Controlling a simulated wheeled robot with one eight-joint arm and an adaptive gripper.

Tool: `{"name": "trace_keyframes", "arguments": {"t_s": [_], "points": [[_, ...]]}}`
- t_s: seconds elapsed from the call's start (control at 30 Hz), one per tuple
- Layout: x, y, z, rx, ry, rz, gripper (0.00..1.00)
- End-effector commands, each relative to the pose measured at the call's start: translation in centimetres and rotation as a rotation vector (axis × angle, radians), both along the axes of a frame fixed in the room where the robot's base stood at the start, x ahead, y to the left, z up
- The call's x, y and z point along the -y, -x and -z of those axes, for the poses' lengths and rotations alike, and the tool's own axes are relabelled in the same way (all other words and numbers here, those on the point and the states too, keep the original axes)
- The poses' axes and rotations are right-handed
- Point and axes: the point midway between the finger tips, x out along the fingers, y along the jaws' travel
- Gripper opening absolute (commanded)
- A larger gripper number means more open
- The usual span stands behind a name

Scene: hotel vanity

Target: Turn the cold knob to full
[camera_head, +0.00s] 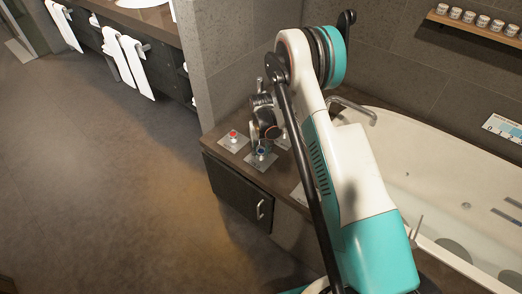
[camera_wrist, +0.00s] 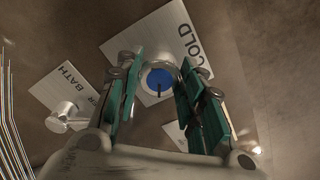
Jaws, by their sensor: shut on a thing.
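The cold knob (camera_wrist: 159,80) has a blue cap with a dark mark and a chrome body. It sits on a pale plate (camera_wrist: 150,30) lettered COLD. In the wrist view my gripper (camera_wrist: 160,88) has its green-padded fingers on either side of the knob, shut on it. In the head view the blue-capped knob (camera_head: 261,153) shows low at the tip of my gripper (camera_head: 264,140), on the wooden ledge by the tub. My gripper and arm hide part of the ledge. The knob's exact turn is hard to read.
A red-capped knob (camera_head: 233,136) stands on its own plate left of the cold knob. A plate lettered BATH (camera_wrist: 65,85) carries a chrome control (camera_wrist: 66,116). The bathtub (camera_head: 450,185) and its spout (camera_head: 352,108) lie to the right. Open floor (camera_head: 110,170) is at left.

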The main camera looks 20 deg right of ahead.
Motion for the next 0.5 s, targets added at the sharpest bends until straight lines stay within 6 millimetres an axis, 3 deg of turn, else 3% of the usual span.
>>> {"name": "trace_keyframes", "arguments": {"t_s": [0.5], "points": [[0.06, -0.02, 0.00, 0.000, 0.000, -0.420, 0.12]]}}
